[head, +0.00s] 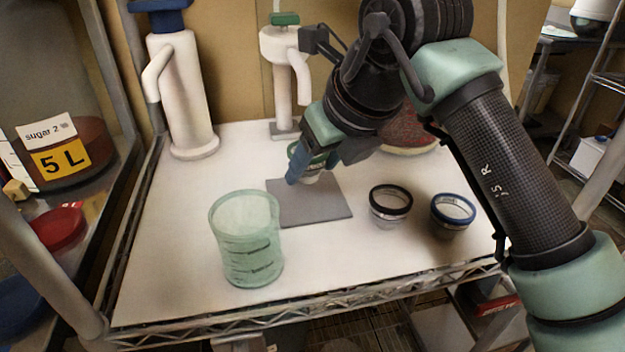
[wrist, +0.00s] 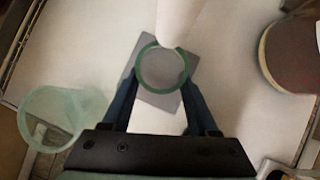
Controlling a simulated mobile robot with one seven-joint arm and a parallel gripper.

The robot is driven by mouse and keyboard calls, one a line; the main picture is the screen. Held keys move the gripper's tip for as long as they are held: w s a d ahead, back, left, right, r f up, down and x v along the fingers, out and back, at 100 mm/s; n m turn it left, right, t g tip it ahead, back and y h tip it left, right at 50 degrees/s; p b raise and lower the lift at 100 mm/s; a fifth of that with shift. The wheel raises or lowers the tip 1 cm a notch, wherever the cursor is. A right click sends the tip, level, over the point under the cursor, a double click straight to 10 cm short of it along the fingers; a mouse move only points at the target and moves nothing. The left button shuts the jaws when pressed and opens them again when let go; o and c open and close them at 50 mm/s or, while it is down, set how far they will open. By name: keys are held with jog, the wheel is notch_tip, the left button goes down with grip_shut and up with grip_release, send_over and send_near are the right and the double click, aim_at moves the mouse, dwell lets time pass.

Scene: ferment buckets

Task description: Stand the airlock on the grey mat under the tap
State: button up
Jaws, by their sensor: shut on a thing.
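The airlock seems to be the small clear cup with a green rim (head: 308,176), mostly hidden behind my gripper (head: 303,168) in the head view. My gripper is shut on it, one blue finger on each side of the cup (wrist: 162,68) in the wrist view. The cup is upright over the back part of the grey mat (head: 310,207); I cannot tell whether its base touches the mat. The white tap (head: 281,85) with a green top stands behind the mat. Its spout reaches toward the cup in the wrist view (wrist: 178,22).
A green translucent beaker (head: 246,245) stands left of the mat. A black-rimmed cup (head: 391,212) and a blue-rimmed cup (head: 453,217) stand to the right. A reddish round container (head: 412,130) is behind my arm. A white pump dispenser (head: 186,100) stands back left.

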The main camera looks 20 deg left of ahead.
aim_at(313, 182)
jog(key=shift+w+a+f, duration=0.2)
jog(key=shift+a+f, duration=0.05)
jog(key=shift+a, duration=0.1)
jog(key=shift+d+f+b, duration=0.1)
jog(key=shift+f+b, duration=0.4)
jog(key=shift+f, duration=1)
jog(key=shift+f, duration=0.1)
jog(key=shift+f, duration=0.15)
jog(key=o, duration=1.3)
jog(key=shift+r, duration=0.2)
